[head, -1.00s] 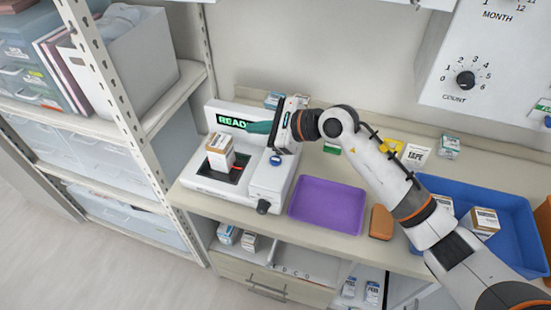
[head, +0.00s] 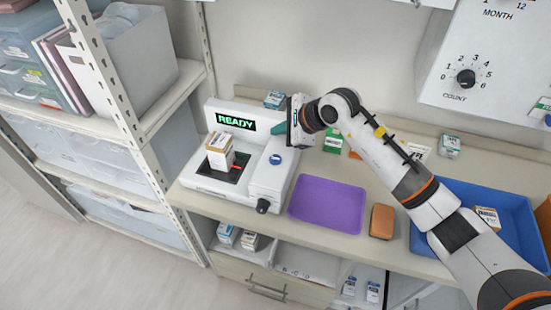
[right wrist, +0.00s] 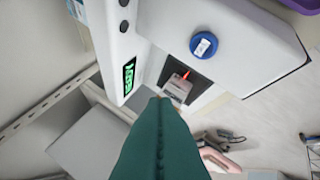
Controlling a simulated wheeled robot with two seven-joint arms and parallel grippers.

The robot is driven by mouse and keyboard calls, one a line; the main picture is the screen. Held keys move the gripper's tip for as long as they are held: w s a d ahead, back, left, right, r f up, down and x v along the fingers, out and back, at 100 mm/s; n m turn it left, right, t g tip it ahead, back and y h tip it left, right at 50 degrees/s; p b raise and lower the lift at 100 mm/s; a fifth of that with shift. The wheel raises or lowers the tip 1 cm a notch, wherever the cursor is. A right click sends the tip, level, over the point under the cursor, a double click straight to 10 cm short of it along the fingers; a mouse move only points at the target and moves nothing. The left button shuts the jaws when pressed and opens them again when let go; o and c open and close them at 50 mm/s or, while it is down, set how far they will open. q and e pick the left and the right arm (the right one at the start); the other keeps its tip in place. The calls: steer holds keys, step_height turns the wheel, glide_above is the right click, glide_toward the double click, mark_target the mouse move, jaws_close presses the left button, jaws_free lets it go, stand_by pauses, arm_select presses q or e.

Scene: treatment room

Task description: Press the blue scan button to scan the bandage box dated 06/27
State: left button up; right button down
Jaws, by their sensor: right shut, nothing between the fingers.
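The white scanner (head: 246,205) stands on the counter, and its screen (head: 236,121) shows READY in green. The blue scan button (head: 275,159) is on its right part; it also shows in the right wrist view (right wrist: 203,45). A brown and white bandage box (head: 220,152) stands in the scanner's dark recess with a red light line beside it; its date is too small to read. The box also shows in the right wrist view (right wrist: 178,88). My right gripper (head: 274,128), with teal fingers, is shut and empty, above and behind the button, apart from it. My left gripper is out of view.
A purple tray (head: 327,205) lies right of the scanner, with an orange-brown block (head: 382,221) beside it. A blue bin (head: 510,205) holding boxes is at the right. Small boxes stand along the wall. A shelf rack (head: 125,90) borders the left.

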mark_target(279, 161)
step_height(279, 161, down, 6)
steer(key=b, duration=0.3)
steer(key=shift+f, duration=0.25)
steer(key=shift+f+b, duration=0.5)
steer(key=shift+b, duration=0.05)
steer(key=shift+r, duration=0.1)
stand_by(1.2)
steer(key=shift+f+b, duration=0.5)
steer(key=shift+b, duration=0.1)
steer(key=shift+f+b, duration=0.4)
steer(key=shift+b, duration=0.1)
stand_by(0.5)
steer(key=shift+r, duration=0.85)
